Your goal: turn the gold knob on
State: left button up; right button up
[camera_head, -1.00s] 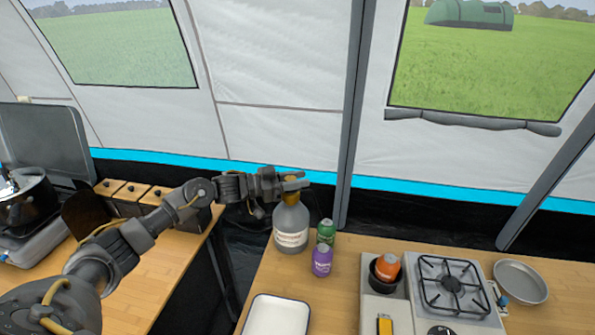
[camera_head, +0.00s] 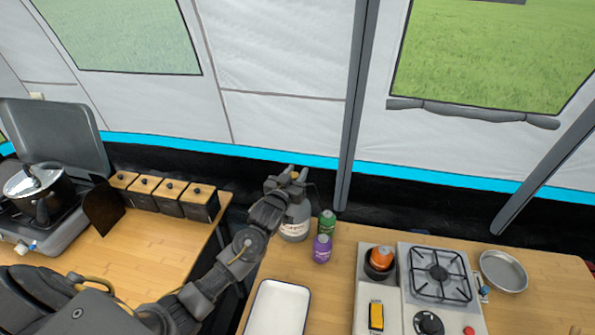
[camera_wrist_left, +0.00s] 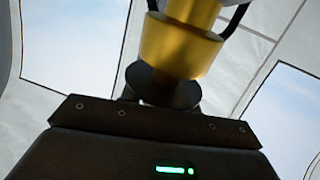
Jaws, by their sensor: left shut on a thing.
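The gold knob (camera_wrist_left: 180,48) is large in the left wrist view, with a dark round part below it. It sits on top of a grey bottle (camera_head: 295,224) with a white label, which stands upright at the back left corner of the right wooden table. My left gripper (camera_head: 294,177) is at the top of the bottle, shut on the knob. The fingers cover most of the knob in the head view. My right gripper is not in view.
A green can (camera_head: 327,224) and a purple can (camera_head: 322,248) stand close right of the bottle. A white tray (camera_head: 278,308) lies in front. A gas stove (camera_head: 440,272) with an orange-topped item (camera_head: 381,257) is at the right. Wooden-lidded boxes (camera_head: 170,190) stand on the left table.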

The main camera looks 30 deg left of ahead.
pick_arm(q)
jog(key=shift+s+a+n+g+y+p, duration=0.1)
jog(key=shift+n+g+y, duration=0.15)
jog(key=shift+n+y, duration=0.65)
jog(key=shift+w+a+n+g+y+p, duration=0.15)
jog(key=shift+n+g+y, duration=0.25)
jog(key=shift+y, duration=0.85)
jog(key=shift+s+a+n+g+y+p, duration=0.1)
jog(key=shift+s+n+g+y, duration=0.05)
jog(key=shift+n+y, duration=0.8)
jog(key=shift+r, duration=0.1)
jog(key=o, duration=1)
jog(key=shift+c, duration=0.2)
jog(key=b+v, duration=0.2)
jog(key=v, duration=0.8)
jog(key=shift+s+d+b, duration=0.25)
jog(key=shift+d+b, duration=0.1)
